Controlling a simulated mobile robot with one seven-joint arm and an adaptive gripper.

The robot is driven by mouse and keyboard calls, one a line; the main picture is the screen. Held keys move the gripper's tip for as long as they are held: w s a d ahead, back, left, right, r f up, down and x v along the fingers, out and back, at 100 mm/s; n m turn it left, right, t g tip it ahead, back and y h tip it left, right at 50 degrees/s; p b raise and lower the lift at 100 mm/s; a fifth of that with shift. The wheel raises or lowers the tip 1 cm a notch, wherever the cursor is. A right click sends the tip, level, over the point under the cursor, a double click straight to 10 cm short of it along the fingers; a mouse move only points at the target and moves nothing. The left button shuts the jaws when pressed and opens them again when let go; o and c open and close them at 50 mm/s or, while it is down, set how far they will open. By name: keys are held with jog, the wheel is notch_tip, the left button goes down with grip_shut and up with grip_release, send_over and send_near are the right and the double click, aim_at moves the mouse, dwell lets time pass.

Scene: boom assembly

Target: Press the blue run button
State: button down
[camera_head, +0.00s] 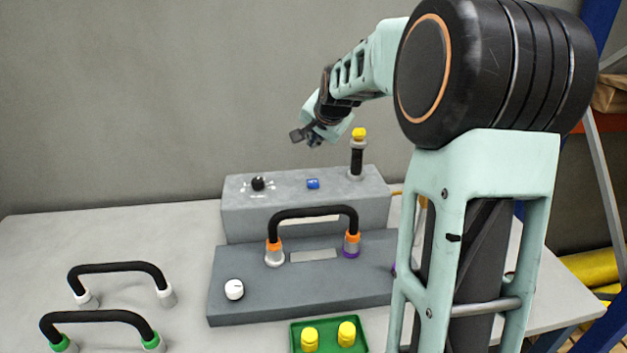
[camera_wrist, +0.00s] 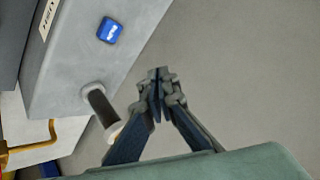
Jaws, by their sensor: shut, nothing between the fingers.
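The blue run button (camera_head: 313,184) sits on top of the grey control box (camera_head: 240,215), between a black knob and a black post with a yellow top. In the wrist view the blue button (camera_wrist: 110,30) shows at the upper left, with light marks on its face. My gripper (camera_head: 310,138) is above and behind the box in the head view, apart from the button. In the wrist view my gripper (camera_wrist: 158,75) has its fingertips together and empty, to the right of and below the button in the picture.
The black knob (camera_head: 258,184) and the black post (camera_head: 357,160) flank the button. A white knob (camera_head: 234,289), loose black handles (camera_head: 120,267) and a green tray (camera_head: 328,347) are nearer.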

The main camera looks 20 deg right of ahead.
aim_at(314, 183)
notch_tip(314, 183, down, 9)
jog(key=b, duration=0.6)
jog(key=shift+r, duration=0.1)
dwell(1.4)
jog(key=shift+f+b, duration=0.4)
jog(key=shift+b, duration=0.15)
jog(key=shift+f+b, duration=0.5)
jog(key=shift+f, duration=0.1)
dwell(0.6)
jog(key=shift+r, duration=0.1)
jog(key=shift+r+p, duration=0.6)
jog(key=shift+r, duration=0.25)
jog(key=shift+r+p, duration=1.65)
jog(key=shift+r, duration=0.9)
